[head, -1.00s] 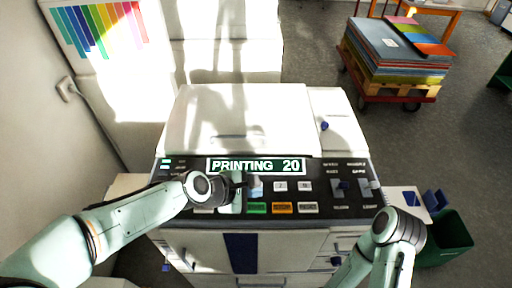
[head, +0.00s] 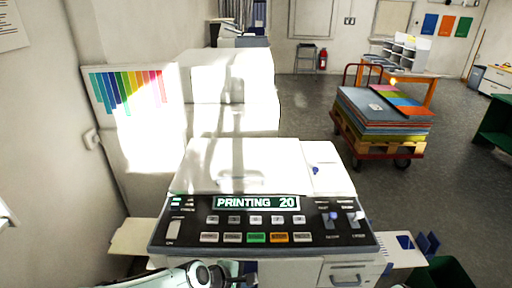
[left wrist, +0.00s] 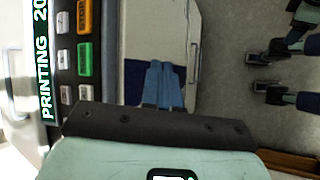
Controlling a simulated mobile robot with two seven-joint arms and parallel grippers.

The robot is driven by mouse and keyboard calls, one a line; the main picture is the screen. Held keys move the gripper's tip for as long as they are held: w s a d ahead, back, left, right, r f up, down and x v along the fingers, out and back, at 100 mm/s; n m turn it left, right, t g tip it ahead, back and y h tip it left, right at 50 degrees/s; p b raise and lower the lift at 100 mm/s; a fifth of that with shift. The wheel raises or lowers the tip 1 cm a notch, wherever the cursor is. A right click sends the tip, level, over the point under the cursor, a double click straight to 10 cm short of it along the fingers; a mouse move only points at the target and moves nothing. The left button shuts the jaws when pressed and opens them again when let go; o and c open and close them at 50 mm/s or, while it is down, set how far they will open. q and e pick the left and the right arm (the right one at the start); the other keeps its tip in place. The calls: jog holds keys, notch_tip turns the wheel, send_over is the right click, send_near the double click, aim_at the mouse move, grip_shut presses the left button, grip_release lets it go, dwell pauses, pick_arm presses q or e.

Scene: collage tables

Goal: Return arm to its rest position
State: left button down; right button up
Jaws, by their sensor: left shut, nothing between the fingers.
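My left arm (head: 185,277) shows at the bottom edge of the head view, low in front of the printing machine (head: 245,160). My left gripper (head: 243,278) is partly cut off there, just below the control panel (head: 325,225). In the left wrist view its blue fingers (left wrist: 162,85) are together with nothing between them, apart from the panel buttons. The panel's display (head: 255,202) reads "PRINTING 20". My right arm and gripper are not in the head view.
A cart with stacked coloured boards (head: 375,112) stands at the right, with an orange table (head: 425,88) behind it. A green bin (head: 445,274) is at the lower right. A wall is close on the left. Grey floor (head: 305,110) is open between machine and cart.

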pick_arm(q)
jog(key=s+a+f+m+g+y, duration=0.1)
jog(key=a+f+m, duration=0.15)
jog(key=f, duration=0.65)
jog(key=s+a+f+m+g+y, duration=0.1)
jog(key=a+f, duration=0.2)
jog(key=f, duration=0.6)
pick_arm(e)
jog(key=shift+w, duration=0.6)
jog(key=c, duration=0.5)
pick_arm(q)
jog(key=s+a+f+m+g, duration=0.2)
jog(key=s+f+m, duration=0.1)
jog(key=s+f, duration=0.5)
jog(key=s+a+f+m+g, duration=0.1)
jog(key=s+f+m, duration=0.3)
jog(key=s+f, duration=0.4)
jog(key=s+a, duration=0.1)
jog(key=s, duration=0.3)
jog(key=shift+s+f+g+y, duration=0.3)
jog(key=shift+f+g, duration=0.05)
jog(key=shift+g, duration=0.05)
